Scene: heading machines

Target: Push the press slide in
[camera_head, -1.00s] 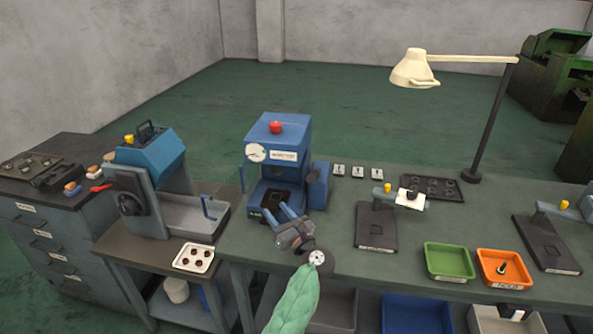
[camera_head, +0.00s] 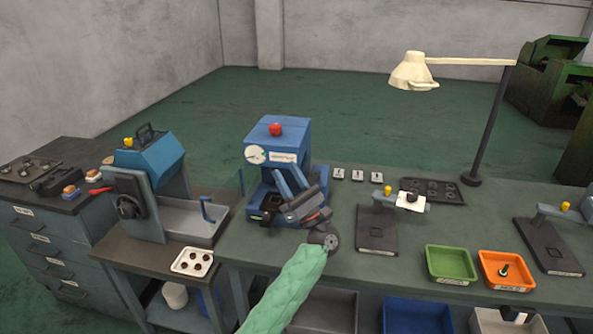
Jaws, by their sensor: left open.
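The blue press (camera_head: 276,133) with a red knob on top and a round gauge stands on the bench in the middle. Its slide (camera_head: 268,203), a dark plate, shows low at the front of the press, partly hidden by my gripper. My left gripper (camera_head: 288,178) is open, its two blue fingers spread and pointing up into the front of the press. I cannot tell whether the fingers touch the slide or the press. My right gripper is not in view.
A blue-topped machine (camera_head: 152,155) and a white tray (camera_head: 192,262) stand to the left. A dark stand (camera_head: 377,230), a green bin (camera_head: 450,265), an orange bin (camera_head: 505,270) and a lamp (camera_head: 490,120) stand to the right.

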